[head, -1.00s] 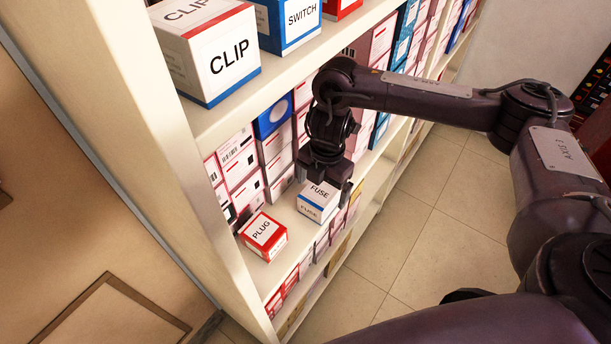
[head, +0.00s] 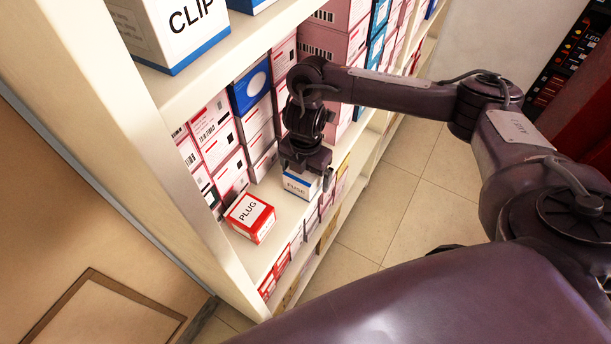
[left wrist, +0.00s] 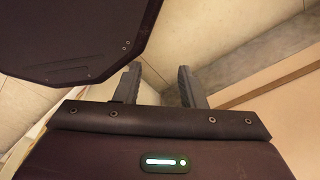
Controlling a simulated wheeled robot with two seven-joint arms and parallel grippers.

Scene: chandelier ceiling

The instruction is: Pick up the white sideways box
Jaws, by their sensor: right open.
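A white box with a blue band and the word FUSE (head: 298,186) sits on the middle shelf, near its front edge. My right gripper (head: 309,176) is right over this box, pointing down. Its jaws are open and hide the top of the box; I cannot tell whether they touch it. My left gripper (left wrist: 157,92) shows in the left wrist view, with its two fingers apart and nothing between them.
A red and white PLUG box (head: 250,218) stands on the same shelf, left of the FUSE box. Stacked boxes (head: 213,140) fill the back. The upper shelf holds a CLIP box (head: 180,30). The tiled floor (head: 400,200) is clear.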

